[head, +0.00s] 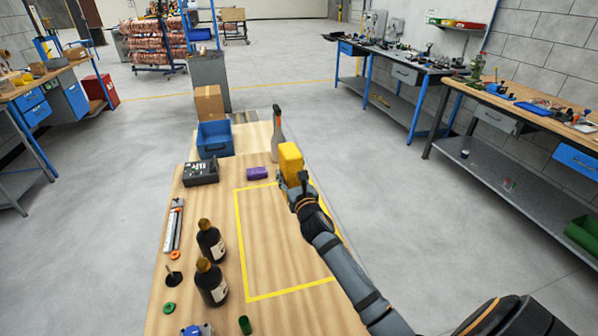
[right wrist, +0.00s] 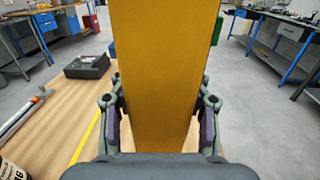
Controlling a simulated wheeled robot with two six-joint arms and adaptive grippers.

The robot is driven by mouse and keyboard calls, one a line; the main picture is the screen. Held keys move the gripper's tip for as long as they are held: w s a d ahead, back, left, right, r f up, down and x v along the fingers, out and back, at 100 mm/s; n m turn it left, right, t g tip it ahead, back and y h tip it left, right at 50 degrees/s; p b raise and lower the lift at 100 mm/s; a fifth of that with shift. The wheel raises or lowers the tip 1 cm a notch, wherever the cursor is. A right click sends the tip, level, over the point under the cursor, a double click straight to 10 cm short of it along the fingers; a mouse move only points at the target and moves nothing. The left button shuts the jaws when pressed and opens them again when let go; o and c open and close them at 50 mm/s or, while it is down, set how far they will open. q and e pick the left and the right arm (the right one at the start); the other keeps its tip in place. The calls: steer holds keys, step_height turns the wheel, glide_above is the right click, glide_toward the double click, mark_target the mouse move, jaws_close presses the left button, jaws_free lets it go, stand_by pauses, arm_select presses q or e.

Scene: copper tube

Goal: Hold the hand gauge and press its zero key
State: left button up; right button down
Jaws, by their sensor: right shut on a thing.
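My right gripper (head: 296,183) is shut on a yellow box-shaped body, which looks like the hand gauge (head: 290,159). It is held upright above the right side of the wooden table, near the far end of the yellow-taped area. In the right wrist view, the hand gauge (right wrist: 166,75) stands between the two fingers (right wrist: 162,125), and a plain yellow face fills the middle. No zero key or display shows on the faces I can see. My left gripper is in neither view.
A long tool (head: 173,225) lies at left. The taped area (head: 278,240) is clear.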

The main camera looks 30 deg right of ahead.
steer(key=shift+w+a+r, duration=0.1)
steer(key=shift+w+a, duration=0.05)
steer(key=shift+a, duration=0.35)
steer(key=shift+w+a+r, duration=0.1)
steer(key=shift+a, duration=0.35)
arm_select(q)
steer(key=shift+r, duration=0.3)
arm_select(e)
steer(key=shift+f, duration=0.1)
steer(key=shift+f+b, duration=2.3)
steer(key=shift+f, duration=1.2)
arm_select(q)
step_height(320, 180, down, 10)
steer(key=b, duration=0.4)
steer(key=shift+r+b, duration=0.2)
steer(key=shift+b, duration=0.15)
arm_select(e)
steer(key=shift+f, duration=3.05)
steer(key=shift+s+f, duration=0.1)
steer(key=shift+f, duration=0.1)
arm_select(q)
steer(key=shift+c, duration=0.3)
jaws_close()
